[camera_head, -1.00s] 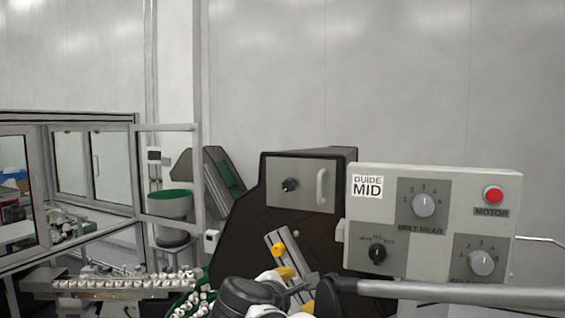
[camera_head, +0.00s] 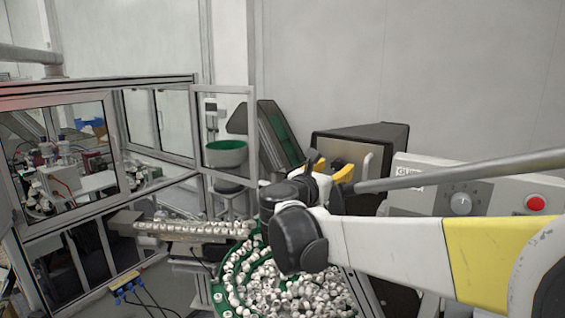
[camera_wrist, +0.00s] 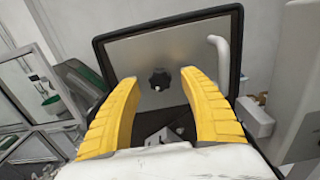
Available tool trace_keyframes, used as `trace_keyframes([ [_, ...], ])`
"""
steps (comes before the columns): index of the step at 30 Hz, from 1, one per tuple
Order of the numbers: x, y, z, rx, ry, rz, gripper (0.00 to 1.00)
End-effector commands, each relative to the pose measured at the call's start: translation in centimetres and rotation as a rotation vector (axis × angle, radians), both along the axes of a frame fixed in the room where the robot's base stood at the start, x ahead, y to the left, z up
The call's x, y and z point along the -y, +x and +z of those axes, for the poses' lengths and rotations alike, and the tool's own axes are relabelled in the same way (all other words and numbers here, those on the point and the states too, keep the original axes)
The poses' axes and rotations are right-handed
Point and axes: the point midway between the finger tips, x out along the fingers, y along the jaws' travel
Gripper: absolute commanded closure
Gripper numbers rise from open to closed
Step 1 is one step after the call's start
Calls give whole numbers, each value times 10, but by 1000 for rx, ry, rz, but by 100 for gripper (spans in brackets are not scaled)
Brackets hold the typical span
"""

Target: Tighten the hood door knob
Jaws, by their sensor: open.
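The hood door knob, a black lobed knob (camera_wrist: 160,81), sits on the grey metal hood door (camera_wrist: 185,53) in the wrist view. My gripper (camera_wrist: 157,88) is open and empty. Its two yellow fingers stand left and right of the knob in the picture, and the knob shows between their tips. The gripper seems short of the knob, not touching it. In the head view the dark hood (camera_head: 385,134) stands behind my arm. My yellow gripper fingers (camera_head: 329,170) cover the knob there.
A white door handle (camera_wrist: 219,60) is right of the knob. A control panel (camera_head: 428,165) with dials and a red button (camera_head: 536,203) stands to the right. Below is a green bowl (camera_head: 222,290) full of white caps. A glass-walled frame (camera_head: 100,85) stands left.

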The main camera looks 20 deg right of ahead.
Motion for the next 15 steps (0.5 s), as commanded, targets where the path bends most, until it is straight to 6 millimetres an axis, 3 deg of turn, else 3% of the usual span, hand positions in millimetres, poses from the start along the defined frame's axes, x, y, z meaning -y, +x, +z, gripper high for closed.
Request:
trace_keyframes([
  [5, 12, 9, 0, 1, 1, -1, 49],
  [13, 13, 10, 0, 0, 1, 0, 49],
  [14, 13, 10, 0, 0, 1, 0, 50],
  [15, 13, 10, 0, 0, 1, 0, 62],
])
